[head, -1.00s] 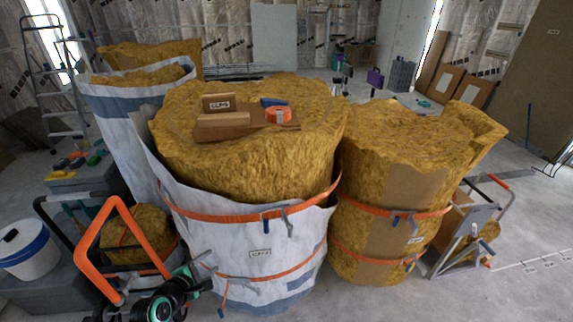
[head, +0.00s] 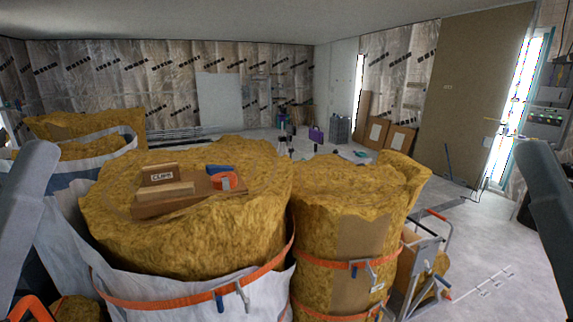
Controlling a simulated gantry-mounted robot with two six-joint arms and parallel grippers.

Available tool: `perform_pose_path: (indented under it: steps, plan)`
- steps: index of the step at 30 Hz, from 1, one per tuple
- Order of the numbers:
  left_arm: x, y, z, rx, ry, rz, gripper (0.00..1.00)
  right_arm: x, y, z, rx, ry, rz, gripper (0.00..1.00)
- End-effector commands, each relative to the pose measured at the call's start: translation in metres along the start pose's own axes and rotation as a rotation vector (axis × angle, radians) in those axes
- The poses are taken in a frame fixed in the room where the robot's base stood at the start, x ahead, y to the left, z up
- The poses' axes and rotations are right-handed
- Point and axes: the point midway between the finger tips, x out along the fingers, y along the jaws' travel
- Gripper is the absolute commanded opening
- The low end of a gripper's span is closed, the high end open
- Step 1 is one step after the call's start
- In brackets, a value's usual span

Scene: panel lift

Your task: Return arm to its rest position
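My two grippers are outside the head view. A grey link that appears to be part of my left arm rises along the left edge, and a similar one of my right arm stands along the right edge. Neither link touches anything that I can see. Whether the grippers hold anything cannot be seen.
A large yellow insulation roll (head: 190,235) in white wrap stands in front, with a wooden board (head: 150,208) and orange tape (head: 224,181) on top. A second roll (head: 318,215) is beside it. A folding metal frame (head: 418,262) stands right of it.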

Motion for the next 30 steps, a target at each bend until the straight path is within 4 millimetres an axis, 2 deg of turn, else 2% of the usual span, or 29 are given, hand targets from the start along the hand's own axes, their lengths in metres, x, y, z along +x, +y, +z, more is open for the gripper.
perform_pose_path:
  steps: [1,8,18,21,25,30]
  plan:
    - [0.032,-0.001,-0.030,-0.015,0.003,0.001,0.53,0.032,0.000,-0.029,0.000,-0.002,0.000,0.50]
    - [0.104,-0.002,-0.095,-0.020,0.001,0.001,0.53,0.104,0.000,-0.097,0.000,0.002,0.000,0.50]
    - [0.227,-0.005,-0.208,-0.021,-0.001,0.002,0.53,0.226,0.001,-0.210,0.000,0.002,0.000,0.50]
    - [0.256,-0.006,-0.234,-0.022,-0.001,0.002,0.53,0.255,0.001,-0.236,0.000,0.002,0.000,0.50]
    - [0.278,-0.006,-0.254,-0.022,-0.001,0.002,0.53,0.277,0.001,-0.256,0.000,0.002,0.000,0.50]
    - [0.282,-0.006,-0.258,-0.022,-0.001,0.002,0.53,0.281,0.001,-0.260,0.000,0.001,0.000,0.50]
